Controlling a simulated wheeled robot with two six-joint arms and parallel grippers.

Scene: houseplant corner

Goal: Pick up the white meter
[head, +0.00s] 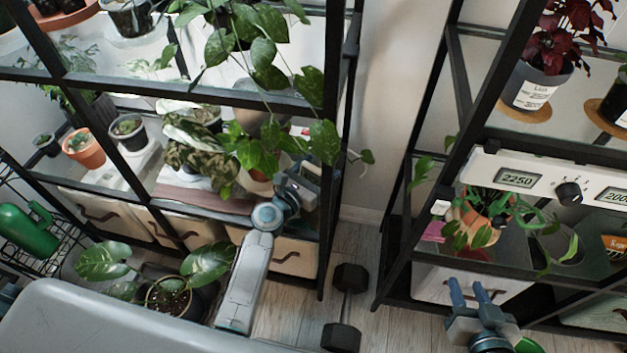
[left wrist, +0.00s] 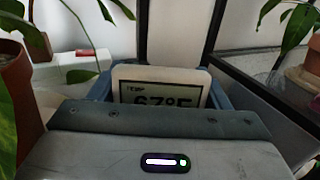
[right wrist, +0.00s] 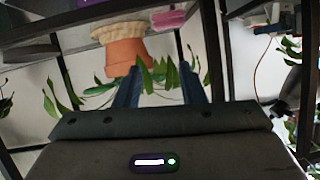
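The white meter (left wrist: 160,90) has a grey display reading about 67°F, its lower part hidden by my gripper body. In the left wrist view it sits between the blue fingers of my left gripper (left wrist: 160,85), with no visible gap at either side; they look closed on it. In the head view my left gripper (head: 306,178) is at the right end of the left rack's middle shelf, among leaves. The meter is hard to make out there. My right gripper (head: 473,289) is empty, fingers apart, in front of the right rack. Its fingers also show in the right wrist view (right wrist: 160,88).
Trailing leaves (head: 262,140) hang around my left gripper. A terracotta pot (left wrist: 14,100) stands close at left in the left wrist view. Black rack posts (head: 330,150) stand nearby. A dumbbell (head: 346,305) lies on the floor between the racks. A terracotta pot (right wrist: 125,57) is beyond my right gripper.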

